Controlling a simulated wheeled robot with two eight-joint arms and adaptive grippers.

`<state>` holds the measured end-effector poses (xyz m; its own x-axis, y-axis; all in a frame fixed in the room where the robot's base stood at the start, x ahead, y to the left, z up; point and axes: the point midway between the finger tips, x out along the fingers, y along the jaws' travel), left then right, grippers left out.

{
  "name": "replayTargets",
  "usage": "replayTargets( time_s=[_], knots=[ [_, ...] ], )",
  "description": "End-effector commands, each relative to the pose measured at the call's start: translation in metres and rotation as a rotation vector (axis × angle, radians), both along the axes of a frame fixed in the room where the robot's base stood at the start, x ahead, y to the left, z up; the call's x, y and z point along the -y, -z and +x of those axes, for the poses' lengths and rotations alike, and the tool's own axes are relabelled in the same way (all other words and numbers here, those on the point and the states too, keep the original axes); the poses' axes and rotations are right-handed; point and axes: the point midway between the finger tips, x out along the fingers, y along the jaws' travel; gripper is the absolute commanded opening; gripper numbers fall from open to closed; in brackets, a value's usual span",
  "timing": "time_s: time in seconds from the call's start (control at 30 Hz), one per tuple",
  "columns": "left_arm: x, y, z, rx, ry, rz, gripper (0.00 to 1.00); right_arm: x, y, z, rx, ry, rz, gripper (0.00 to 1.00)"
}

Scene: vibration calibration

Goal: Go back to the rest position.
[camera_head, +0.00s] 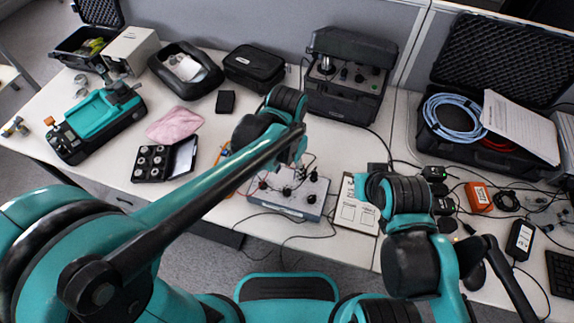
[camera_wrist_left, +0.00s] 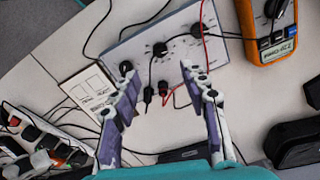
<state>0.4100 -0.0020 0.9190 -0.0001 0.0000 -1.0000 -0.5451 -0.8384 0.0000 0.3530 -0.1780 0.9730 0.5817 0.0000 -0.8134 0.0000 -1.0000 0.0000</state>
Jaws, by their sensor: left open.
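My left gripper (camera_head: 299,160) is partly hidden by its own arm in the head view, over the middle of the table. The left wrist view shows its two fingers (camera_wrist_left: 160,88) spread apart with nothing between them. Beyond the fingertips is a grey control box (camera_wrist_left: 180,28) with black knobs and red and black leads. The same box shows in the head view (camera_head: 312,208), below the left gripper. My right arm reaches over the right of the table, but its fingers cannot be made out.
An orange multimeter (camera_wrist_left: 261,50) lies beside the box. A white panel sheet (camera_head: 356,214) lies to its right. A black instrument case (camera_head: 345,107) and an open case with blue cable (camera_head: 452,121) stand behind. Cables and adapters clutter the right; a pink cloth (camera_head: 174,124) lies left.

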Motion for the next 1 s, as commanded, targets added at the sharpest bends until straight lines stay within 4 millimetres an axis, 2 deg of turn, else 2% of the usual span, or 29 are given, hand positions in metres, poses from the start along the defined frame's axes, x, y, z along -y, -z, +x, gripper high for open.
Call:
replayTargets(
  time_s=[0.1,0.2,0.8,0.93,1.0],
  knots=[
    [0.0,-0.014,0.0,0.0,0.0,0.0,0.44,0.0,0.0,0.0,0.0,0.0,0.0,0.0],
    [0.0,-0.02,0.0,0.0,0.0,0.0,0.44,0.0,0.0,0.0,0.0,0.0,0.0,0.0],
    [-0.001,-0.022,0.0,0.003,-0.003,-0.002,0.44,0.0,0.0,0.0,0.0,0.0,0.0,0.0],
    [-0.019,-0.029,-0.003,0.043,-0.048,-0.02,0.44,0.0,0.0,0.0,0.0,0.0,0.0,0.0],
    [-0.037,-0.036,-0.006,0.091,-0.099,-0.04,0.44,0.0,0.0,0.0,0.0,0.0,0.0,0.0]
  ],
)
